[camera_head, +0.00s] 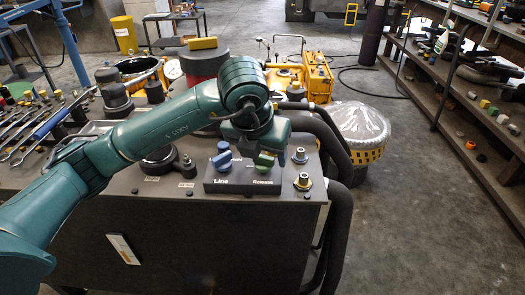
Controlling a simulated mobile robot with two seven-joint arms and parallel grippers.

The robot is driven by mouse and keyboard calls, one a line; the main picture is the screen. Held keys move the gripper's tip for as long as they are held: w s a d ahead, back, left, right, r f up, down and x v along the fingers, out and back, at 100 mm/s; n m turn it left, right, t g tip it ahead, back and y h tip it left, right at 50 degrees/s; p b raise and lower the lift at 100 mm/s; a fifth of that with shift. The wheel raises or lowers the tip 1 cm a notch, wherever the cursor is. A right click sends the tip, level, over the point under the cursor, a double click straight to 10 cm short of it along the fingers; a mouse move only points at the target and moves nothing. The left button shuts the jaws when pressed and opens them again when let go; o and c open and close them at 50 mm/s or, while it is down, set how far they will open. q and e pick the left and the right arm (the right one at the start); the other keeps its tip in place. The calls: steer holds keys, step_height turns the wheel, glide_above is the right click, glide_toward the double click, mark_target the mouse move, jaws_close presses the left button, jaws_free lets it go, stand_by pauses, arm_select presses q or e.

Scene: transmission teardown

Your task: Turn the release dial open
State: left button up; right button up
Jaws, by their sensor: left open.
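The release dial (264,163) is a green knob on the right half of a dark panel (238,187), above the printed word "Release". A blue dial (222,157) stands on the left half above the word "Line". My left gripper (266,155) points down over the release dial, with its open fingers close around the knob's upper part. I cannot tell whether they touch it. The gripper and wrist hide the dial's top and part of its back. My right gripper is out of view.
The panel sits on a dark box-like unit (200,245). A brass fitting (303,181) stands just right of the panel, with thick black hoses (338,215) beyond it. Wrenches (30,130) lie at left. A plastic-covered yellow basket (360,130) stands at right.

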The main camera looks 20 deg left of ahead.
arm_select(q)
steer(key=p+v, duration=0.1)
steer(key=v, duration=1.2)
